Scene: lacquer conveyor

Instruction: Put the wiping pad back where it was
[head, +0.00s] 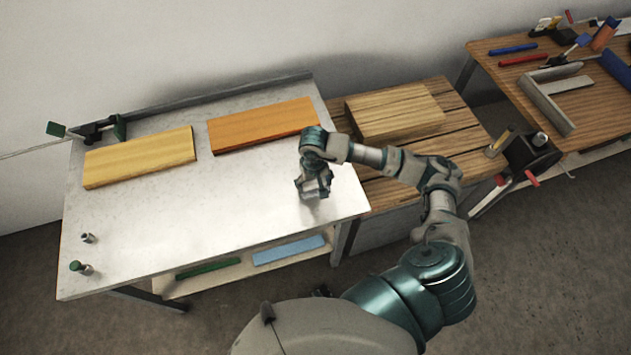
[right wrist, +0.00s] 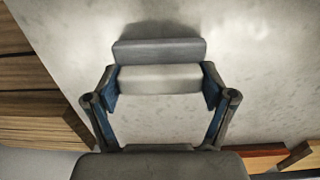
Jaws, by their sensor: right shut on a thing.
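My right gripper (head: 314,190) is low over the right part of the pale metal table (head: 240,205). In the right wrist view its fingers (right wrist: 160,88) are shut on the sides of the wiping pad (right wrist: 160,79), a block with a whitish face and a grey layer (right wrist: 160,50) along its far side. The pad is mostly hidden under the gripper in the head view. A shadow lies close beside the pad on the tabletop; I cannot tell whether it touches the surface. My left gripper is not in view.
A yellow board (head: 140,157) and an orange board (head: 262,125) lie at the table's back. Two small cylindrical pieces (head: 81,268) stand at front left. Green and blue strips (head: 288,250) lie on the lower shelf. A wooden block (head: 394,112) sits on the slatted bench at right. Mid-table is clear.

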